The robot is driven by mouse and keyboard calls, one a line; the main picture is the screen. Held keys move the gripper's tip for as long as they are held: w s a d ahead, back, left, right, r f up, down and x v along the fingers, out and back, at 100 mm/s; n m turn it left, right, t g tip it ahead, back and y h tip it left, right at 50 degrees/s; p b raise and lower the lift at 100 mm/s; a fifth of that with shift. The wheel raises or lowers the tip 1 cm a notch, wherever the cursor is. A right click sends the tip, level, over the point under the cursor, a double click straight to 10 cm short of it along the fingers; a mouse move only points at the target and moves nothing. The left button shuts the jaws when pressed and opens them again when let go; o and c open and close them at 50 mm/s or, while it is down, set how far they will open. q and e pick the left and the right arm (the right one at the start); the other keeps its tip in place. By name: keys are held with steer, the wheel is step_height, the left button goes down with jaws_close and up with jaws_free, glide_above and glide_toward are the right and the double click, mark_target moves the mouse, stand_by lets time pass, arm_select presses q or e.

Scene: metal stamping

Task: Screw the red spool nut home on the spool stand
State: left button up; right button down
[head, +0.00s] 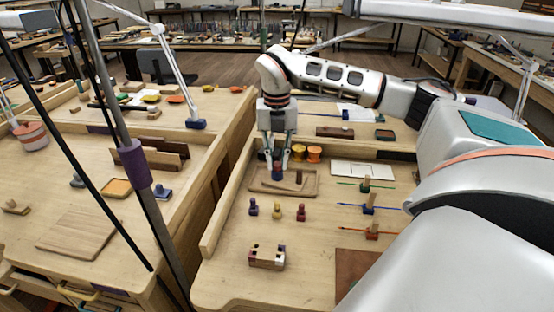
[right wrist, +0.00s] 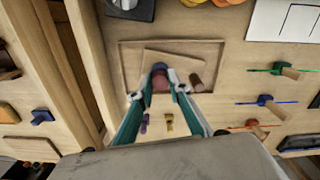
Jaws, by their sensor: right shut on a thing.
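The red nut (head: 277,165) is between the fingertips of my right gripper (head: 277,162), which is shut on it. A blue part shows directly below the nut, over a wooden tray (head: 256,184). In the right wrist view the nut (right wrist: 160,84) is between the teal-sided fingers (right wrist: 159,87). A short brown peg (head: 299,177) stands to its right on the board in the tray; it also shows in the wrist view (right wrist: 195,82). I cannot tell which part is the spool stand, or how far the nut is threaded. My left gripper is not in view.
Yellow and orange cups (head: 314,154) stand behind the tray. Several small pegs (head: 277,211) and a wooden block (head: 266,257) stand in front. Coloured rods on small stands (head: 369,204) lie to the right. A raised wooden edge (head: 228,200) borders the left. Bench space around the block is free.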

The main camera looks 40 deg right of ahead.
steer(key=c, duration=2.1)
jaws_free()
